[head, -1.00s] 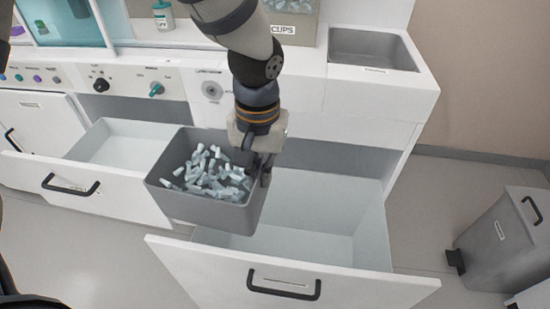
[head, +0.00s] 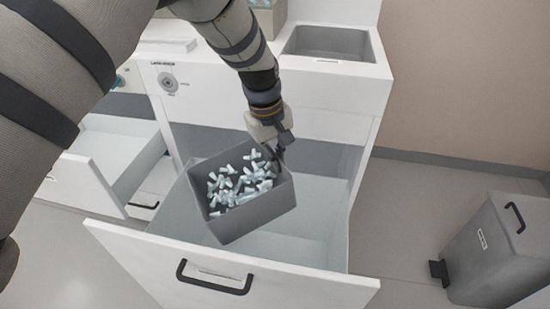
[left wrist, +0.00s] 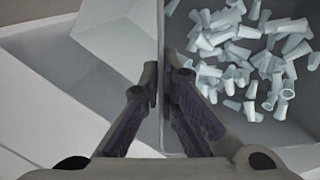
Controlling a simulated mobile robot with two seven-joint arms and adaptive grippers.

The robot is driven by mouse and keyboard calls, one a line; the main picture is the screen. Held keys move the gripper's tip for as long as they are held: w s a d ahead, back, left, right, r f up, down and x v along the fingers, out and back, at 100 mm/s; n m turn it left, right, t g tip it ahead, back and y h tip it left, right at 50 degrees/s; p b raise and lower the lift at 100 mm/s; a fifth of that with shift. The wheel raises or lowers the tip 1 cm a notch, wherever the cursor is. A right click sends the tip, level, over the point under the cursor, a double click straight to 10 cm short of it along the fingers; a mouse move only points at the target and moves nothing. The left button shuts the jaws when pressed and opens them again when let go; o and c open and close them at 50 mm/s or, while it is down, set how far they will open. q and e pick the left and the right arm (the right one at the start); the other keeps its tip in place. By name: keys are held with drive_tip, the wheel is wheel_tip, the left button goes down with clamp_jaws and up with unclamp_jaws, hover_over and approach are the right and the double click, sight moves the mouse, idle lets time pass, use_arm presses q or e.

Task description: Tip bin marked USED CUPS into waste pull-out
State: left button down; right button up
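A grey bin (head: 262,208) full of small pale cups (head: 238,182) hangs over the open pull-out drawer (head: 310,250) in the head view, tilted slightly. No USED CUPS marking shows on the sides of it that I see. My left gripper (head: 279,150) is at the bin's far right rim. In the left wrist view my left gripper's fingers (left wrist: 165,100) straddle the bin's thin wall, shut on it, with the cups (left wrist: 250,60) to the right. The drawer's inside looks empty where it shows; the bin hides part of it. My right gripper is in neither view.
A second drawer (head: 140,150) stands open at the left. A grey pedal bin (head: 500,245) stands on the floor at the right. A sink (head: 328,42) is set in the white counter above. Floor is clear between drawer and pedal bin.

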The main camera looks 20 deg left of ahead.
use_arm(q)
drive_tip(key=shift+a+r+t+h, duration=0.1)
drive_tip(key=shift+r+t+h, duration=0.45)
drive_tip(key=shift+r, duration=0.2)
drive_tip(key=t, duration=0.1)
drive_tip(key=t+h, duration=0.2)
drive_tip(key=shift+s+a+r, duration=0.1)
drive_tip(key=shift+s+r, duration=0.2)
drive_tip(key=shift+s, duration=0.1)
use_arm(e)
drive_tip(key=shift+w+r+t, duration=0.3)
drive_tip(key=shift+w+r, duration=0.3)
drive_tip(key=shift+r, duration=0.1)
